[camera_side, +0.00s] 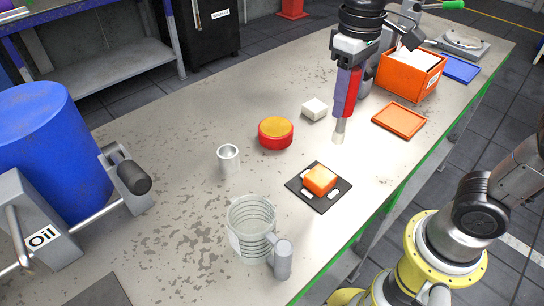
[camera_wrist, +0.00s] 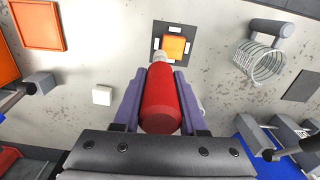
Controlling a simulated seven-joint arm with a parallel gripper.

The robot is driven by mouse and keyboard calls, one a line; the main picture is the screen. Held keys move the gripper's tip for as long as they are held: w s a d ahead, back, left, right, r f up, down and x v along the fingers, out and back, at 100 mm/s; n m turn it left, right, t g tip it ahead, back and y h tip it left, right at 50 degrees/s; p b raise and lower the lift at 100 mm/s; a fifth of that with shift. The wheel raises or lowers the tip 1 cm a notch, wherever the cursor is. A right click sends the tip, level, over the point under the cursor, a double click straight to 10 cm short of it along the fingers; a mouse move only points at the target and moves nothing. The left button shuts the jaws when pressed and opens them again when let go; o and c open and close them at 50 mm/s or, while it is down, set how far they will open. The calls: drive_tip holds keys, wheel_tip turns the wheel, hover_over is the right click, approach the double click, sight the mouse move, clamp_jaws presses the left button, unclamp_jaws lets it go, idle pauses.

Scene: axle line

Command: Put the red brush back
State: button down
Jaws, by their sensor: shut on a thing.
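The red brush (camera_side: 354,92) is in my gripper (camera_side: 344,110), which is shut on its red body between two purple fingers. The brush hangs nearly upright with its pale tip down, over the bench between the white block and the orange tray. I cannot tell whether the tip touches the bench. In the wrist view the red brush (camera_wrist: 161,102) lies between the fingers of my gripper (camera_wrist: 157,80), its tip towards the black mat. A small metal cup (camera_side: 228,160) stands upright on the bench to the left, apart from the brush; its inside is mostly hidden.
An orange block (camera_side: 320,179) sits on a black mat (camera_side: 304,195) with white marks. A red-and-yellow round tin (camera_side: 275,133), white block (camera_side: 314,109), clear jug (camera_side: 250,222), orange tray (camera_side: 400,121) and orange bin (camera_side: 408,80) stand around. Bare bench lies between them.

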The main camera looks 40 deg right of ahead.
drive_tip(key=shift+w+r, duration=0.1)
drive_tip(key=shift+r, duration=0.15)
drive_tip(key=w+a+r+m, duration=0.1)
drive_tip(key=w+a, duration=0.2)
drive_tip(key=w, duration=0.3)
drive_tip(key=w+a+r, duration=0.2)
drive_tip(key=w+a, duration=0.2)
drive_tip(key=w, duration=0.2)
drive_tip(key=w+a+f, duration=0.4)
drive_tip(key=w+a, duration=0.2)
wheel_tip(320, 180, down, 10)
drive_tip(key=a, duration=0.1)
drive_tip(key=shift+f+n, duration=0.2)
drive_tip(key=shift+n, duration=0.1)
drive_tip(key=shift+w+a, duration=0.1)
drive_tip(key=shift+c, duration=2.3)
unclamp_jaws()
drive_tip(key=shift+f, duration=0.15)
